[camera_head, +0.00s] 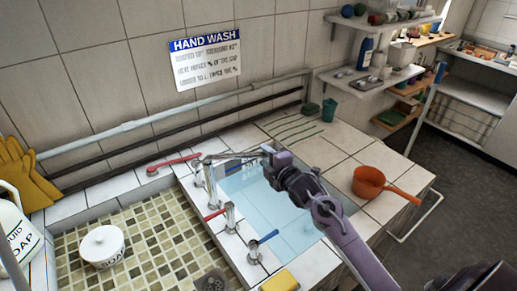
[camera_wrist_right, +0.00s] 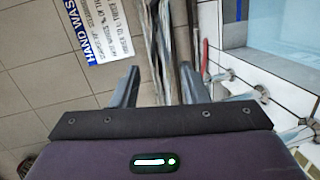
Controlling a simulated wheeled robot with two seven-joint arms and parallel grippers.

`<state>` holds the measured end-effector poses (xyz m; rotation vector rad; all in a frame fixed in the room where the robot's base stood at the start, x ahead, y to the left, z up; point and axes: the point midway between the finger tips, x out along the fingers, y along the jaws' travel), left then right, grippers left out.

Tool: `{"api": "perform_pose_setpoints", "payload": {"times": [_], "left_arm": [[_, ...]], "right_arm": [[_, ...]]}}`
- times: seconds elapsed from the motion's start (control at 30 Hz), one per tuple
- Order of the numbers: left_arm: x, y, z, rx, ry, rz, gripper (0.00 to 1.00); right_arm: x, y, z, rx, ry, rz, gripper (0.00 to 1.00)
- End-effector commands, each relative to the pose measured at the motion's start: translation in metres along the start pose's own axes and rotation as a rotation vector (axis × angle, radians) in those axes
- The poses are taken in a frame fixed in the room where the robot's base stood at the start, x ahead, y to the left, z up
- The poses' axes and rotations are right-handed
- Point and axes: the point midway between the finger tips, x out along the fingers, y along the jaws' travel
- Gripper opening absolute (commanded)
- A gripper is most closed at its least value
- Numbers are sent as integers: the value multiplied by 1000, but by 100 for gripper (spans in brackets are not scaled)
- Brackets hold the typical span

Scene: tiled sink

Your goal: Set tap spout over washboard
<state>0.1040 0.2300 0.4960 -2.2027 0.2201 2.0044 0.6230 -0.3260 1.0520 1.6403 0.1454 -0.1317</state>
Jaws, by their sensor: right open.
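The metal tap spout (camera_head: 228,156) rises from the divider between the two basins and reaches right over the blue water of the right basin (camera_head: 300,235). My right gripper (camera_head: 266,153) is at the spout's free end, its jaws open. In the right wrist view the two fingers (camera_wrist_right: 158,88) stand apart, with grey bars beyond and between them; I cannot tell which bar is the spout. I cannot make out a separate washboard; dark parallel grooves (camera_head: 293,128) run across the tiled top behind the right basin. My left gripper is not in view.
Red-handled (camera_head: 213,215) and blue-handled (camera_head: 262,240) taps stand on the divider. The left basin (camera_head: 160,240) has a checkered floor and holds a white soap pot (camera_head: 102,245). An orange pan (camera_head: 369,181) and a green cup (camera_head: 329,110) stand right. Pipes (camera_head: 170,115) run along the wall.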

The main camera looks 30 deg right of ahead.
Motion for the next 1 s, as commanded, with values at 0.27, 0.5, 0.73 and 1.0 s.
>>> {"api": "perform_pose_setpoints", "payload": {"times": [0.27, 0.5, 0.73, 1.0], "left_arm": [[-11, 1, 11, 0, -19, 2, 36], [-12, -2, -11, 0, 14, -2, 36], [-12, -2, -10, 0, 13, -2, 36], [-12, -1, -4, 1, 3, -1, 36]], "right_arm": [[35, 1, 0, 3, 0, -1, 41], [42, 0, -1, 1, 1, -2, 41], [42, -1, -1, 2, 0, -2, 33], [42, -1, -1, 2, 0, -2, 0]]}}
